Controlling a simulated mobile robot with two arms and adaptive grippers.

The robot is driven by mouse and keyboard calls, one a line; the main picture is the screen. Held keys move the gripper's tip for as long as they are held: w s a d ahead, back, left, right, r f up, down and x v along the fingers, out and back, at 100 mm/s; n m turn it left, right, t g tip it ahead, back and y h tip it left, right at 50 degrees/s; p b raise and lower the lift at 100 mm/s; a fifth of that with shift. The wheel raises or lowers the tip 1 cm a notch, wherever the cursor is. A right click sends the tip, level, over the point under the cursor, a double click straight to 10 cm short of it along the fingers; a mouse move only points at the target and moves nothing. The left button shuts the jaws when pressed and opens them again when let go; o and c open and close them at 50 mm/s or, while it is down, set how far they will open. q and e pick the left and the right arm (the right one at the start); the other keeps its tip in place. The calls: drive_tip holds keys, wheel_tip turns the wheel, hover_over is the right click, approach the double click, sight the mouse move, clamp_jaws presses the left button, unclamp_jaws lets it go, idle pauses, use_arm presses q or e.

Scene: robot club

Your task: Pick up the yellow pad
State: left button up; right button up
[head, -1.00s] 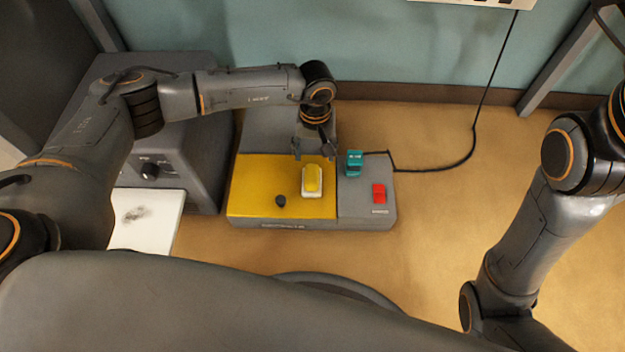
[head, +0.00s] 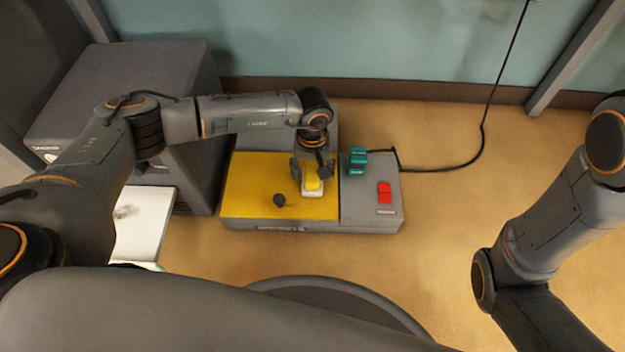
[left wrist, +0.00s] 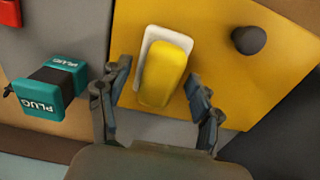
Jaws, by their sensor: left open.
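The yellow pad (head: 314,184) is a rounded block in a white holder (head: 313,194) on the yellow panel (head: 250,180) of a grey console. My left gripper (head: 311,173) is right over the pad, pointing down, and hides its far part in the head view. In the left wrist view the pad (left wrist: 165,75) lies between the two spread fingers (left wrist: 159,80), with gaps on both sides; its lower end reaches in between them. The left gripper is open and holds nothing. My right arm shows at the right edge, but its gripper is out of view.
A teal plug (head: 357,160) with a black cable and a red switch (head: 384,193) are on the grey part right of the panel. A black knob (head: 279,200) stands left of the pad. A grey box (head: 130,80) stands left; floor to the right is clear.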

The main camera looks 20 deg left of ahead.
use_arm(q)
drive_tip(key=shift+r, duration=0.1)
drive_tip(key=shift+c, duration=0.2)
drive_tip(key=c, duration=1.2)
